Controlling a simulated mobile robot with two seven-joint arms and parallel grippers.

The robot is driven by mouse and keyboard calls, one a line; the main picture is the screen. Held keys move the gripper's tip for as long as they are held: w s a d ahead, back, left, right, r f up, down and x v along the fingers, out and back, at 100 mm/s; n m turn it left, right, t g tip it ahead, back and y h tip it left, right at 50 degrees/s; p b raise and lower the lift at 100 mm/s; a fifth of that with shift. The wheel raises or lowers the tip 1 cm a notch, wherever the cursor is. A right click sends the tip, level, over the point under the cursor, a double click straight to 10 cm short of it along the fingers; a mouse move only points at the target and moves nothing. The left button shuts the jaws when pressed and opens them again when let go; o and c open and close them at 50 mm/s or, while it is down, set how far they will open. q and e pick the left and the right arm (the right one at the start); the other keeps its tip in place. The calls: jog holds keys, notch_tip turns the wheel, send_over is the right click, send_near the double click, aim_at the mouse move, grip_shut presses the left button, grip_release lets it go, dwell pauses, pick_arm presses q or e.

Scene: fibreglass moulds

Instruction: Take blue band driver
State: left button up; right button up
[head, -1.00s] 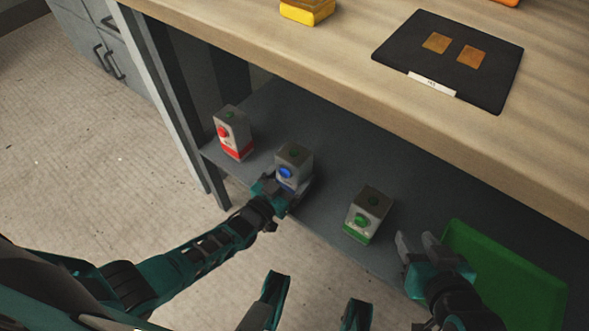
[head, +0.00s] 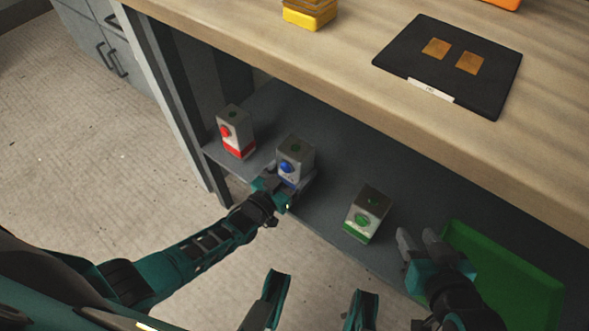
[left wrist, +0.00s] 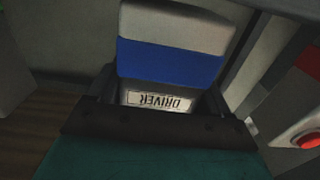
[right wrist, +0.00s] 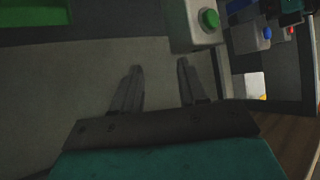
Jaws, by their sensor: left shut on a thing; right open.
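The blue band driver (head: 295,160) is a grey box with a blue button and a blue band, upright at the lower shelf. In the left wrist view its blue band (left wrist: 170,62) and an upside-down DRIVER label show between the fingers. My left gripper (head: 287,186) is shut on its lower part from the front. My right gripper (head: 418,240) is open and empty over the shelf, between the green band box and the green tray. The right wrist view shows its two fingers (right wrist: 157,90) apart with nothing between them.
A red band box (head: 235,132) stands left of the blue one, and a green band box (head: 367,213) stands to its right. A green tray (head: 510,270) lies at the shelf's right. The wooden tabletop (head: 350,100) overhangs the shelf and bears a dark mat (head: 400,60).

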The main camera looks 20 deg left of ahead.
aim_at(287, 158)
pick_arm(q)
notch_tip(287, 158, up, 8)
jog(key=p, duration=0.4)
jog(key=shift+f, duration=0.2)
notch_tip(287, 158, up, 10)
jog(key=p, duration=0.4)
jog(key=shift+f, duration=0.1)
jog(key=shift+r+p, duration=0.35)
jog(key=shift+r, duration=0.1)
pick_arm(e)
notch_tip(287, 158, up, 7)
jog(key=d, duration=0.1)
jog(key=shift+s+h, duration=0.3)
